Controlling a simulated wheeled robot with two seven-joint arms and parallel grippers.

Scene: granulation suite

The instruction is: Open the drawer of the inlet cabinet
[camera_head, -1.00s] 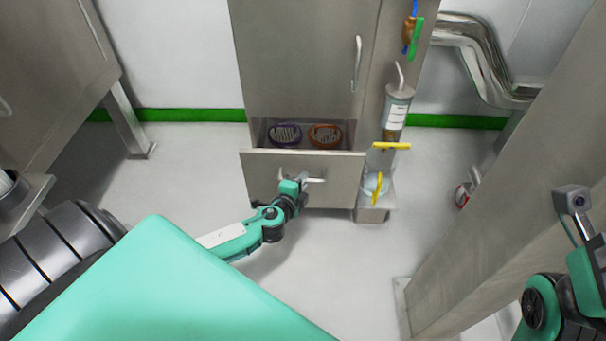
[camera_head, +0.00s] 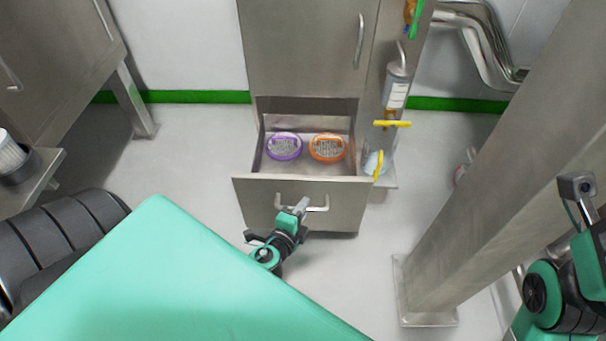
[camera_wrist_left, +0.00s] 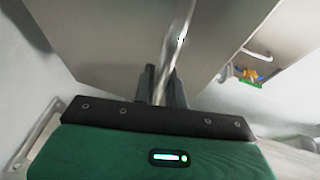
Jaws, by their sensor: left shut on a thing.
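The inlet cabinet (camera_head: 305,45) is a tall grey metal cabinet against the far wall. Its drawer (camera_head: 262,205) is at the bottom and stands well pulled out. A purple-rimmed round item (camera_head: 284,146) and an orange-rimmed one (camera_head: 327,148) lie inside it. My left gripper (camera_head: 299,208) is at the front of the drawer, shut on the drawer handle (camera_head: 320,208). In the left wrist view the handle bar (camera_wrist_left: 176,45) runs between the two dark fingers (camera_wrist_left: 161,85). My right gripper (camera_head: 577,190) shows in part at the right edge; its fingertips are not clear.
A yellow-handled valve and filter assembly (camera_head: 396,95) stands at the cabinet's right side. A thick metal post (camera_head: 470,190) rises on the right. A metal bench (camera_head: 60,60) stands at the left. The floor before the drawer is clear.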

